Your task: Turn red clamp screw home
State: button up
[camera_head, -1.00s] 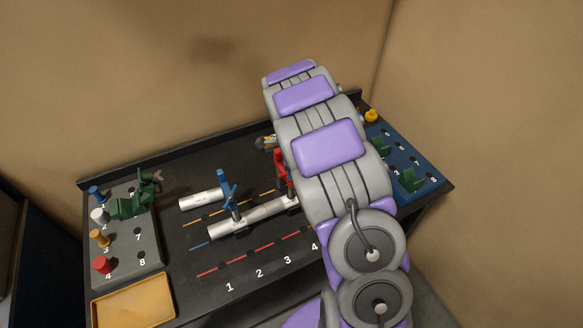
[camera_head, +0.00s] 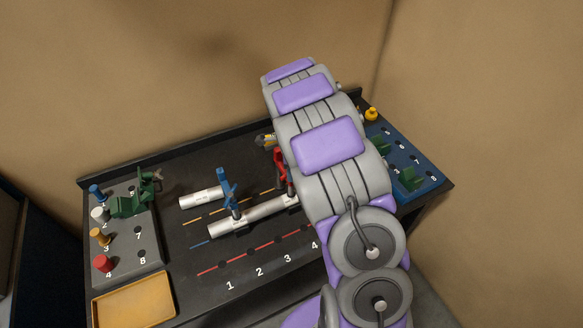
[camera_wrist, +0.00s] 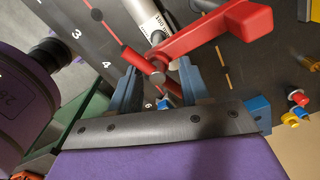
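The red clamp (camera_head: 281,168) stands at the right end of the front white pipe (camera_head: 250,215) in the head view, partly hidden by my arm. In the wrist view the red clamp (camera_wrist: 222,28) fills the top centre, its screw end with a red cross bar pointing toward my gripper (camera_wrist: 158,90). The two blue-grey fingers are apart, one on each side of the screw end. I cannot tell whether either finger touches it. My gripper is hidden in the head view.
A blue clamp (camera_head: 228,194) stands on the same pipe to the left, and a shorter pipe (camera_head: 203,199) lies behind it. A grey rack (camera_head: 127,260) with coloured knobs and an orange tray (camera_head: 134,301) are at left. A blue rack (camera_head: 416,167) is at right.

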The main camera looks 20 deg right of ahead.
notch_tip(320, 180, up, 17)
jog(key=shift+r+p, duration=0.15)
jog(key=shift+p, duration=0.2)
dwell(0.5)
